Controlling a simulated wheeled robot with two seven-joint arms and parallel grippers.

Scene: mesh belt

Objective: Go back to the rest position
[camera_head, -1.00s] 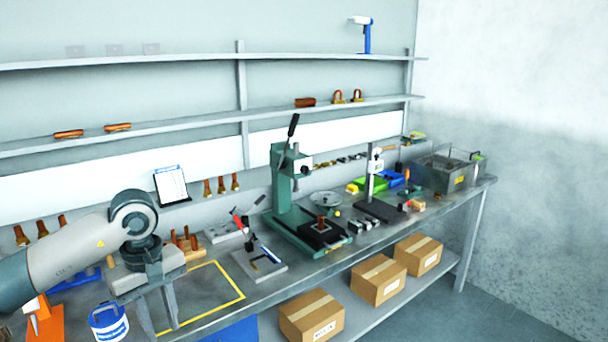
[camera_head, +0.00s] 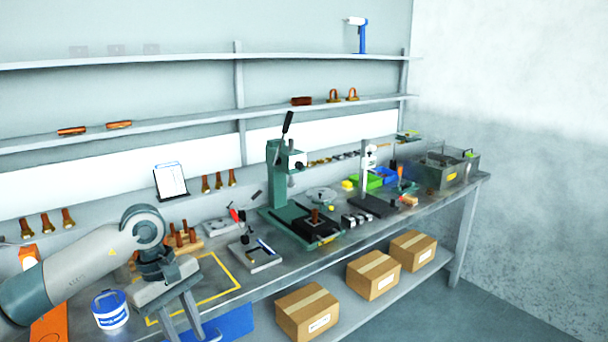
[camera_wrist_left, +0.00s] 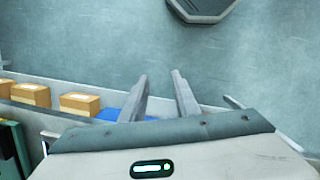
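My left arm comes in from the left in the head view, with its left gripper (camera_head: 187,334) pointing down in front of the bench's front edge. Its two fingers are apart with nothing between them. In the left wrist view, the left gripper (camera_wrist_left: 160,82) also shows parted fingers, with grey floor beyond the tips. My right gripper is in neither view.
The workbench (camera_head: 222,276) carries a green press (camera_head: 277,185), a yellow-outlined area and a white-and-blue bucket (camera_head: 110,310). Cardboard boxes (camera_head: 307,312) and a blue bin (camera_head: 228,322) sit below. The floor (camera_head: 450,310) at right is clear.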

